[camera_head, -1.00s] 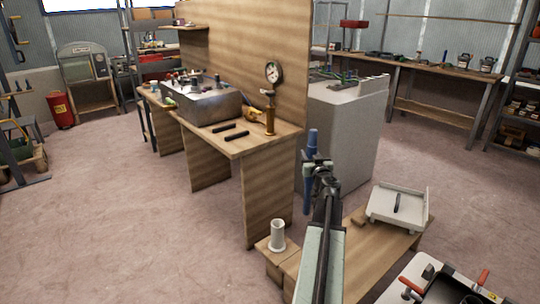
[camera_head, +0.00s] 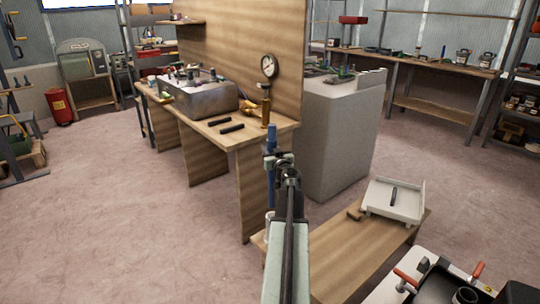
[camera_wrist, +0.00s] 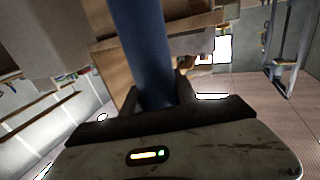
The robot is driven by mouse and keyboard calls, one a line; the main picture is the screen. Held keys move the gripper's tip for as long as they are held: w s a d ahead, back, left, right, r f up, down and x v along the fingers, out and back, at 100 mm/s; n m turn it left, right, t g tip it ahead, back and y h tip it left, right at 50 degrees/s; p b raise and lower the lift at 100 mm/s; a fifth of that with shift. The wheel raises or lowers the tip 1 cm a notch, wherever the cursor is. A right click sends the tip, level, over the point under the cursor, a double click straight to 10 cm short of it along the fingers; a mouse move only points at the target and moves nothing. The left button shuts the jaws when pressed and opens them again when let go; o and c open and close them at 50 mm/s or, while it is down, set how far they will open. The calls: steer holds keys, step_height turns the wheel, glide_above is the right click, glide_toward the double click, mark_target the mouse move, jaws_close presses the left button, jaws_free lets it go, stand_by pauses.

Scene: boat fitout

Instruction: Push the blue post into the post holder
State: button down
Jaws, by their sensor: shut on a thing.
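The blue post (camera_head: 271,138) stands roughly upright in my gripper (camera_head: 275,160). Its upper end shows above the jaws and its lower part below them. In the wrist view the blue post (camera_wrist: 143,45) is large and close, between the two dark fingers of my gripper (camera_wrist: 157,97), which are shut on it. The pale post holder is largely or wholly hidden behind my arm, at the left end of the low wooden bench (camera_head: 358,250). I cannot tell whether the post's lower end touches the holder.
A white tray (camera_head: 410,205) with a dark bar sits on the low bench to the right. A wooden workbench (camera_head: 262,137) with a gauge (camera_head: 269,67) stands just behind my gripper. A grey cabinet (camera_head: 345,125) is to its right.

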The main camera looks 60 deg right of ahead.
mark_target(273, 193)
steer(key=shift+d+f+p, duration=0.1)
steer(key=shift+d+p, duration=0.05)
steer(key=shift+p, duration=0.15)
steer(key=shift+f, duration=0.2)
steer(key=shift+f+b, duration=9.45)
steer(key=shift+b, duration=0.2)
steer(key=c, duration=0.9)
jaws_free()
steer(key=v, duration=0.8)
steer(key=shift+w, duration=0.1)
